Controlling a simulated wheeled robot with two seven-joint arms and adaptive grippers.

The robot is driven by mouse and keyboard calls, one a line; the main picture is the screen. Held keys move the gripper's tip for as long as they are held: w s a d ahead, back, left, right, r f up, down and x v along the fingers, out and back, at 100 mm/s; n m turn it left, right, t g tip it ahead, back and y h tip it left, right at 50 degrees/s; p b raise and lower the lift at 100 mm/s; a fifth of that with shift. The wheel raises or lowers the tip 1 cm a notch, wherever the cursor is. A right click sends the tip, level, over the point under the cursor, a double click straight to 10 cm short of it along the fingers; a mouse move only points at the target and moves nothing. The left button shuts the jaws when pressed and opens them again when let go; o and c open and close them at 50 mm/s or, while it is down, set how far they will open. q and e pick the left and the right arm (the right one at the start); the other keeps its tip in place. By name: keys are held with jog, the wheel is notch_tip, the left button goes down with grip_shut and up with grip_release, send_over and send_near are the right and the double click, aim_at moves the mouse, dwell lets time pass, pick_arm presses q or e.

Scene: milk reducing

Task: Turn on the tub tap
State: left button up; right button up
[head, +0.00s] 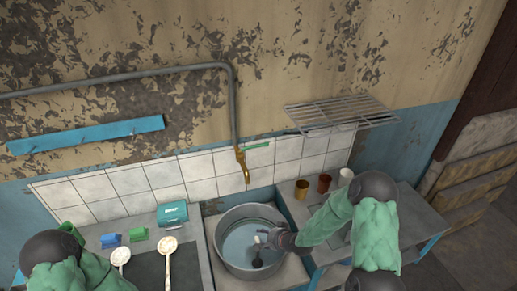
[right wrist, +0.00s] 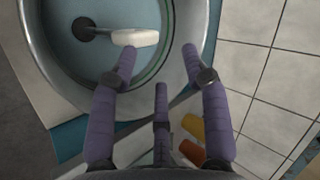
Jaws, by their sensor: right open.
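A round grey metal tub (head: 221,257) stands in the counter below a brass wall tap (head: 241,165) on a pipe. Inside the tub, a dark rod with a white end (head: 258,238) and a dark round end (head: 257,263) shows; whether this is the tub tap I cannot tell. My right gripper (head: 277,240) is over the tub's right side. In the right wrist view its purple fingers (right wrist: 162,55) are spread and empty, with one fingertip close to the white piece (right wrist: 135,37); contact is unclear. My left gripper is out of view.
A brass cup (head: 301,190), a brown cup (head: 324,183) and a white cup (head: 346,177) stand right of the tub. A wire rack (head: 340,112) hangs on the wall above the cups.

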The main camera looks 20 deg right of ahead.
jog(key=w+d+r+m+t+y, duration=0.1)
jog(key=w+d+r+t, duration=0.15)
jog(key=w+r, duration=0.5)
jog(key=w+d+r+m+t+y, duration=0.1)
jog(key=w+d+r+m+t, duration=0.2)
jog(key=r, duration=0.7)
jog(key=w+d+r+t+y, duration=0.1)
jog(key=w+d+r, duration=0.2)
jog(key=w+r, duration=0.45)
jog(key=x, duration=0.9)
jog(key=shift+a+r, duration=0.3)
jog(key=shift+r, duration=0.1)
grip_shut()
